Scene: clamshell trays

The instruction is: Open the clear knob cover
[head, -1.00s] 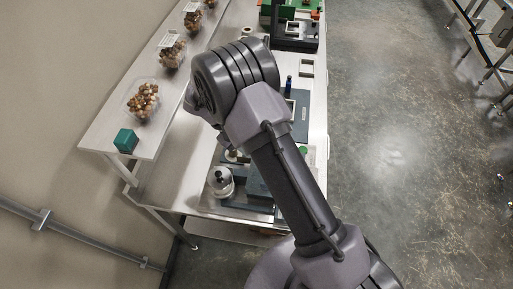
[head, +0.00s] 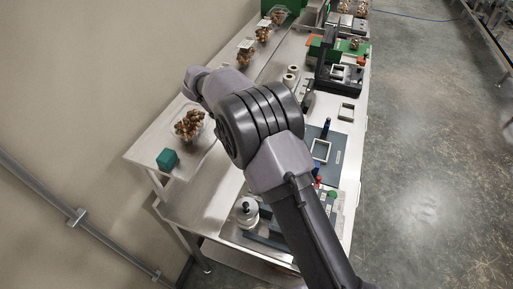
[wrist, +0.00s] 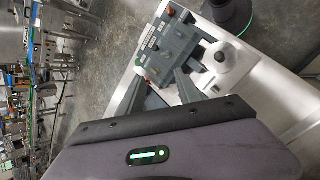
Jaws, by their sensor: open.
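In the wrist view a grey control box (wrist: 172,48) with several small coloured knobs or buttons stands on the bench. A white round piece with a dark knob on top (wrist: 224,62) is beside it. The same white piece (head: 246,211) shows at the near end of the bench in the head view. I cannot make out a clear cover for certain in either view. My gripper (wrist: 158,84) is open, with its two dark fingers reaching toward the control box. It looks empty. In the head view my arm hides part of the bench and I cannot see the gripper's fingers.
A blue-grey plate with a square frame (head: 321,150) and a black machine (head: 337,75) stand further along the bench. The floor at right is open.

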